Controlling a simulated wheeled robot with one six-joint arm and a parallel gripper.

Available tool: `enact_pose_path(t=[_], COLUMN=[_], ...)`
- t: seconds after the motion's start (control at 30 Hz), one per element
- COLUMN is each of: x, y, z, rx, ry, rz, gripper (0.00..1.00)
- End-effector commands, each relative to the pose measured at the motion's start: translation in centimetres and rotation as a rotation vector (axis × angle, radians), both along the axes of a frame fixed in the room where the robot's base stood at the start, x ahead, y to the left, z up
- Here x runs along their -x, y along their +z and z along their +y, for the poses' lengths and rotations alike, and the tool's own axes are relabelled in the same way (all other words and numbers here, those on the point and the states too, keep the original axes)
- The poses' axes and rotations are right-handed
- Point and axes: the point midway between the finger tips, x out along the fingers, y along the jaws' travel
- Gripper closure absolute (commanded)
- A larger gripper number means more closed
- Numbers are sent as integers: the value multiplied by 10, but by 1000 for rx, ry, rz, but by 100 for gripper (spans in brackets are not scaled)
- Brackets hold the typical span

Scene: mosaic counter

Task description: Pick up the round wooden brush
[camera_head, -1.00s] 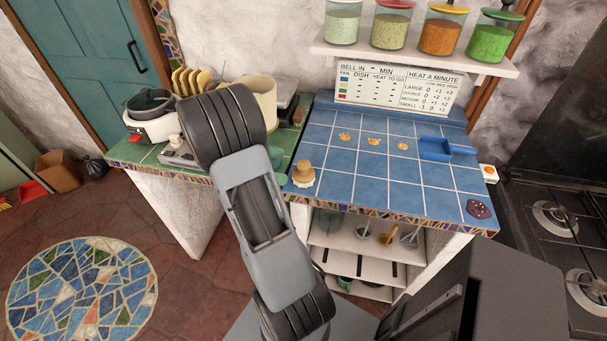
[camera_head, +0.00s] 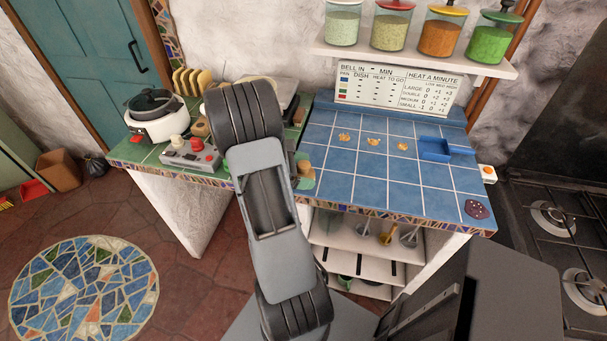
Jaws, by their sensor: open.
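The round wooden brush (camera_head: 307,171) stands at the left edge of the blue tiled counter (camera_head: 335,190), near the front. It has a tan knob, and my arm hides its left part. My gripper (camera_head: 296,163) is mostly hidden behind my arm; only a small dark part shows right beside the brush. The gripper is open. I cannot tell whether its fingers are around the brush or touching it.
Three small tan piles (camera_head: 374,142) and a blue dustpan (camera_head: 435,149) lie on the counter. A dark purple piece (camera_head: 477,209) is at the front right. A control box (camera_head: 190,152) and a white cooker (camera_head: 158,122) stand on the left.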

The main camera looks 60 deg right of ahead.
Motion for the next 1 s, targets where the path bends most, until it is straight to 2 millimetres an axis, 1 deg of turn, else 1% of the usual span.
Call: enact_pose_path(t=[0.1,0.7,0.87,1.0], x=[0,0,0,-1], y=[0,1,1,5], z=[0,0,0,0], rx=[0,2,2,3], ry=[0,1,1,0], rz=[0,0,0,-1], gripper=[1,57,57,57])
